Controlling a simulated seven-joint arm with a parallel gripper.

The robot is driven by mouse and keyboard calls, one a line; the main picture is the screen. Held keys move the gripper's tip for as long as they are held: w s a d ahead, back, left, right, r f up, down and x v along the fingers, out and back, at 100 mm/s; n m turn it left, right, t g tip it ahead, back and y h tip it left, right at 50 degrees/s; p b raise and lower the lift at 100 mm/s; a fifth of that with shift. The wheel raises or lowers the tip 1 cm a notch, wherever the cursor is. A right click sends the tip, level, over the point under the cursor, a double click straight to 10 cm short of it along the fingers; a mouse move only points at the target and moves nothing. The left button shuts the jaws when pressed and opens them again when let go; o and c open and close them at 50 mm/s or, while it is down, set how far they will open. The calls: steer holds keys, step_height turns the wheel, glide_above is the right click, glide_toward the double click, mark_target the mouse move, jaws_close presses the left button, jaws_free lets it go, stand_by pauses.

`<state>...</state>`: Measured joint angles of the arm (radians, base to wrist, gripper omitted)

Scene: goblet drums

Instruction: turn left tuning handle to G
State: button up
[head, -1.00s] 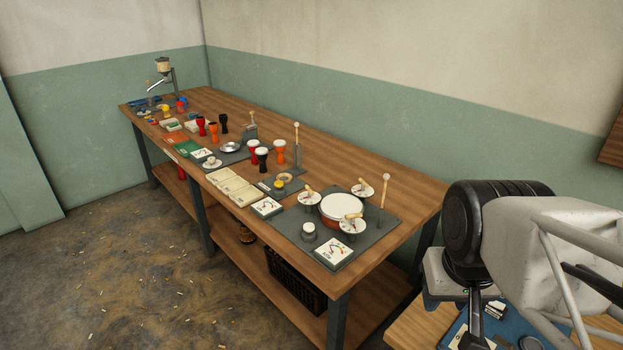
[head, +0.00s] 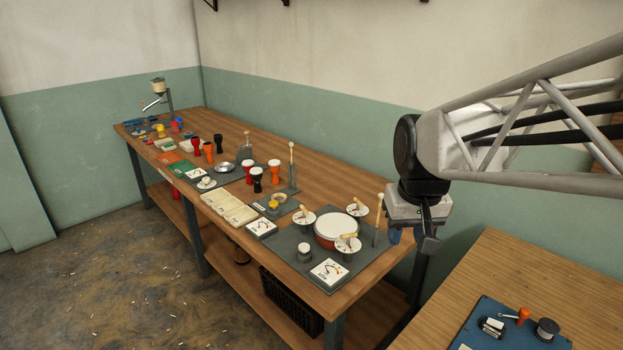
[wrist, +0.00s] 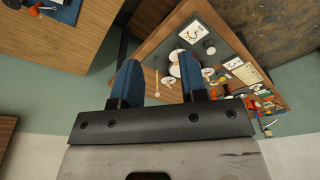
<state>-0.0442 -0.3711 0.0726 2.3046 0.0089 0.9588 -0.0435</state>
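A white-topped drum (head: 335,227) sits on a grey mat (head: 285,239) at the near end of the long bench. Round white dials with wooden handles surround it: the left tuning handle (head: 304,211), one at the back (head: 357,204) and one in front (head: 348,239). The dial letters are too small to read. My gripper (head: 425,245) hangs in the air right of the bench end, apart from the drum. In the wrist view my gripper (wrist: 158,72) has its two blue fingers spread, with nothing held; the right finger hides part of the drum station.
An upright stick with a pale ball (head: 379,215) stands behind the drum. A white meter card (head: 327,272) and a small round knob (head: 304,252) lie in front. Goblet drums (head: 257,179) and cards (head: 229,206) fill the bench further left. A second table (head: 510,275) stands at right.

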steer(key=w+a+n, duration=0.1)
steer(key=w+a, duration=0.3)
steer(key=w, duration=1)
steer(key=n+g, duration=0.2)
steer(key=n, duration=0.1)
glide_above(303, 208)
steer(key=shift+y, duration=0.3)
steer(key=f, duration=1.9)
steer(key=shift+w+d, duration=0.35)
steer(key=shift+d, duration=0.05)
steer(key=shift+w+a+f, duration=0.25)
steer(key=shift+w+f, duration=0.05)
steer(key=shift+w, duration=0.05)
steer(key=shift+s+a+f, duration=0.1)
steer(key=shift+f, duration=1.85)
steer(key=shift+s+a+f, duration=0.1)
steer(key=shift+f, duration=1.85)
